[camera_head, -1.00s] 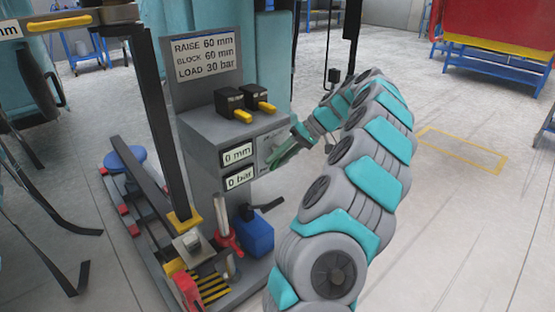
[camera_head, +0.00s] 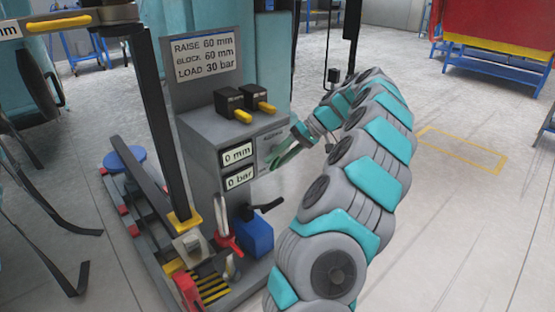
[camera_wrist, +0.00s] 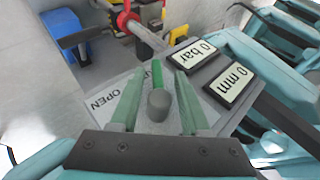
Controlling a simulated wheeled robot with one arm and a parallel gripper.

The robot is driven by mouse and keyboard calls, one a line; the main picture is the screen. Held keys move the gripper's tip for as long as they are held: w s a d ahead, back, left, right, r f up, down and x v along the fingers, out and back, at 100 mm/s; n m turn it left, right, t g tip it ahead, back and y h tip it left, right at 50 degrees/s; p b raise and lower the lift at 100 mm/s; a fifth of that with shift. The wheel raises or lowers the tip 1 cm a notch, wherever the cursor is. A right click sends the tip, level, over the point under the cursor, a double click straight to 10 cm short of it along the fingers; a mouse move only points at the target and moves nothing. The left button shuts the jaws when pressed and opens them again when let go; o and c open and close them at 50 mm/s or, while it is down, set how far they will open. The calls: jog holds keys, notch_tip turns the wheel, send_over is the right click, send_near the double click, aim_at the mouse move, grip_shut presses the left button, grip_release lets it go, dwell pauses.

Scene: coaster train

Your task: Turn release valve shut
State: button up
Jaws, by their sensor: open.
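The release valve has a grey round hub (camera_wrist: 158,105) and a green lever (camera_wrist: 160,75) in the wrist view. It sits on a pale plate marked OPEN (camera_wrist: 103,99), on the console's side face. The lever extends away from my gripper, up the picture. My gripper (camera_wrist: 160,106) is open, with one pale green finger on each side of the hub. I cannot tell whether either finger touches it. In the head view my gripper (camera_head: 284,154) is at the console's right side and mostly hides the valve.
The grey console (camera_head: 205,130) has two yellow-handled levers (camera_head: 252,106) on top. Its displays read 0 mm (camera_head: 237,154) and 0 bar (camera_head: 240,178). A sign (camera_head: 205,58) lists RAISE, BLOCK and LOAD values. A blue box (camera_head: 255,238) and red-collared jack parts stand below.

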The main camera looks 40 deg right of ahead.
aim_at(281, 156)
jog(key=p+v, duration=0.1)
jog(key=v, duration=0.4)
jog(key=shift+s+d+r, duration=0.15)
jog(key=shift+d+r, duration=0.05)
jog(key=shift+r, duration=0.05)
jog(key=shift+p+v, duration=0.8)
jog(key=shift+v, duration=0.1)
jog(key=shift+s, duration=0.1)
